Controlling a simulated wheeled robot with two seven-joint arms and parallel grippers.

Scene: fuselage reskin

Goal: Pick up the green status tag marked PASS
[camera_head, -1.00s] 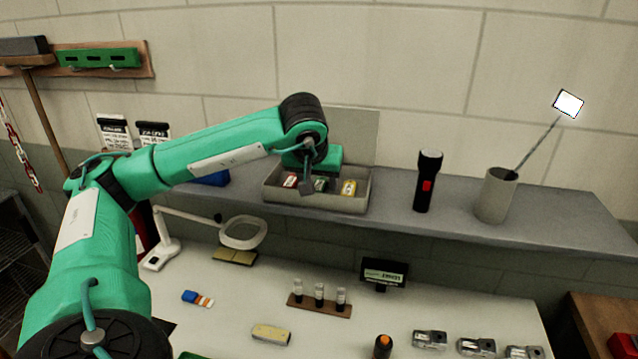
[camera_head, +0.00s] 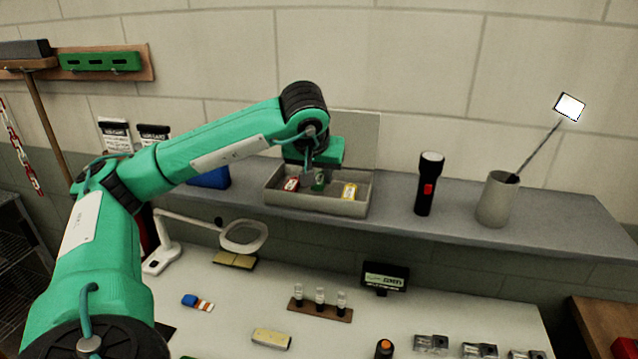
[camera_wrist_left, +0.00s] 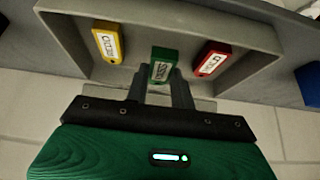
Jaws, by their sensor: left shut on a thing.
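The green tag (camera_wrist_left: 163,64) with a white label shows in the left wrist view, between the fingers of my left gripper (camera_wrist_left: 161,76). The gripper is shut on it. The label's print is too small to read for certain. In the head view the green tag (camera_head: 319,180) sits below my left gripper (camera_head: 318,172), inside or just above the grey box (camera_head: 315,203). I cannot tell whether it still touches the box floor. A red tag (camera_head: 291,184) lies to its left and a yellow tag (camera_head: 349,191) to its right in the box. My right gripper is not in view.
The box stands on a grey shelf (camera_head: 400,222) with its lid (camera_head: 355,135) up against the wall. A black flashlight (camera_head: 427,185) and a cup (camera_head: 496,200) holding an inspection mirror stand to the right. A blue object (camera_head: 210,178) is on the left.

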